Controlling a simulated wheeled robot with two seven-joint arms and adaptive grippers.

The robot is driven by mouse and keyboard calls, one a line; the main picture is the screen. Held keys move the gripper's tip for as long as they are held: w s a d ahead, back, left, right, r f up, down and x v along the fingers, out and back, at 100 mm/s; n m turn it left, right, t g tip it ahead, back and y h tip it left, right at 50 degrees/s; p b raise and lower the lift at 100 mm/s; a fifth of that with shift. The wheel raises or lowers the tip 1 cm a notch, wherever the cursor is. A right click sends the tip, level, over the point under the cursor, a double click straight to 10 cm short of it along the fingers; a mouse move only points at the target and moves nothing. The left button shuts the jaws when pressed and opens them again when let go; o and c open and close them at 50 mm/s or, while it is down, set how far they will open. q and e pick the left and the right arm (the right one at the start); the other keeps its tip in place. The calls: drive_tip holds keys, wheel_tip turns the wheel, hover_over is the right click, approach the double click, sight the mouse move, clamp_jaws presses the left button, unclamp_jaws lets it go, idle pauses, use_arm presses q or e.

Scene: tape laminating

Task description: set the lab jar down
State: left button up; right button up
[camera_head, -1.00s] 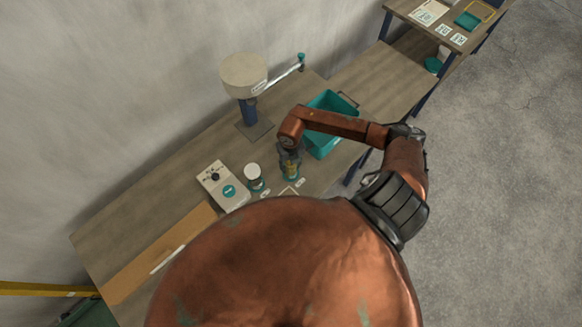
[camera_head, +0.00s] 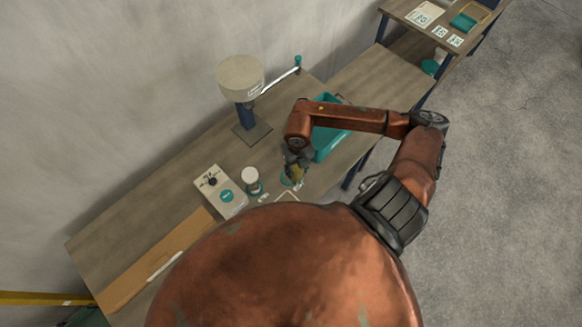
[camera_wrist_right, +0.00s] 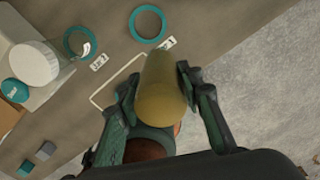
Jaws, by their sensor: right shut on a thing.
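The lab jar looks like a yellow-olive cylinder (camera_wrist_right: 160,88) in the right wrist view. My right gripper (camera_wrist_right: 157,92) is shut on it, with one finger on each side. In the head view my right gripper (camera_head: 296,166) hangs over the table, and the jar (camera_head: 296,174) shows only as a small yellow patch, partly hidden by the fingers. A white outline (camera_wrist_right: 108,92) on the table lies near the jar in the wrist view. Whether the jar touches the table cannot be told. My left gripper is not in view.
Two teal rings (camera_wrist_right: 149,24) lie beyond the jar. A white-lidded jar (camera_head: 250,179) stands beside a white device (camera_head: 219,190). A teal bin (camera_head: 326,145) is behind my right arm. A lamp-like stand (camera_head: 241,82) is farther back.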

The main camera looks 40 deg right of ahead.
drive_tip(key=s+r, duration=0.3)
drive_tip(key=s, duration=0.4)
drive_tip(key=w+a+b, duration=0.2)
drive_tip(key=a+b, duration=0.3)
drive_tip(key=a, duration=0.3)
drive_tip(key=w+d+f, duration=0.3)
drive_tip(key=f, duration=0.1)
drive_tip(key=w+d+f, duration=0.3)
drive_tip(key=w+f, duration=0.1)
drive_tip(key=w+d+f+p, duration=0.1)
drive_tip(key=w+d+f, duration=0.2)
drive_tip(key=f, duration=0.1)
drive_tip(key=shift+w+f, duration=0.15)
drive_tip(key=shift+w, duration=0.15)
